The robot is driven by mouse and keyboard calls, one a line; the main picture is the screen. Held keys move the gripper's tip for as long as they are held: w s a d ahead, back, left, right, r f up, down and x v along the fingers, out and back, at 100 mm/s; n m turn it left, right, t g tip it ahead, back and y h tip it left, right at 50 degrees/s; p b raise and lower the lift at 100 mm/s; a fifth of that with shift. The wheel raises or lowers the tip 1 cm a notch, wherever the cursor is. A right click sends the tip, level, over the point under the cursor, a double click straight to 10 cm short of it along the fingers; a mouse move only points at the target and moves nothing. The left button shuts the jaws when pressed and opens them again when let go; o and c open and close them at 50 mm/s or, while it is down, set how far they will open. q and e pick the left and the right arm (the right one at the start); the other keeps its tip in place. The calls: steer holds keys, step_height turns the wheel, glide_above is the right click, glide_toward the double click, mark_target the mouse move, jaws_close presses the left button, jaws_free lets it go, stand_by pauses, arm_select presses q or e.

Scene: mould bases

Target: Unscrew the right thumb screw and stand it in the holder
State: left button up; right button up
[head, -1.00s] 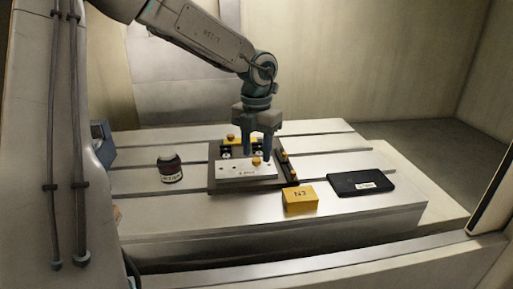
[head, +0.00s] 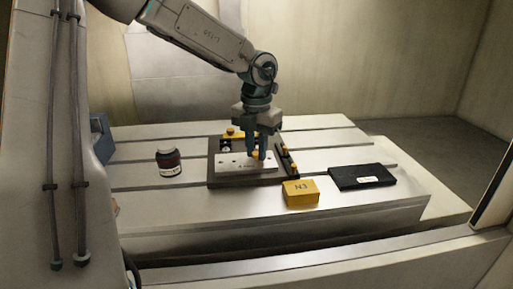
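A pale plate (head: 232,166) with small holes and lettering lies on a dark mould base (head: 215,180). An orange thumb screw (head: 257,155) is at the plate's right half. My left gripper (head: 257,157) points down over it, one finger on each side, closed in on its head; the fingers hide part of it. The screw still stands at the plate. Another orange knob (head: 231,132) is at the back left of the base, by a yellow block, and more orange knobs (head: 284,148) line its right edge. I cannot tell which part is the holder. My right gripper is not in view.
A yellow block marked N3 (head: 300,193) lies in front right. A flat black case (head: 362,177) lies farther right.

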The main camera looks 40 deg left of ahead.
arm_select(q)
jaws_close()
steer(key=shift+f+n+b, duration=0.35)
steer(key=shift+n+b, duration=0.35)
steer(key=shift+b, duration=0.35)
steer(key=shift+r+p, duration=0.5)
steer(key=shift+r, duration=0.1)
steer(key=shift+r+p, duration=1.55)
steer(key=shift+r, duration=0.9)
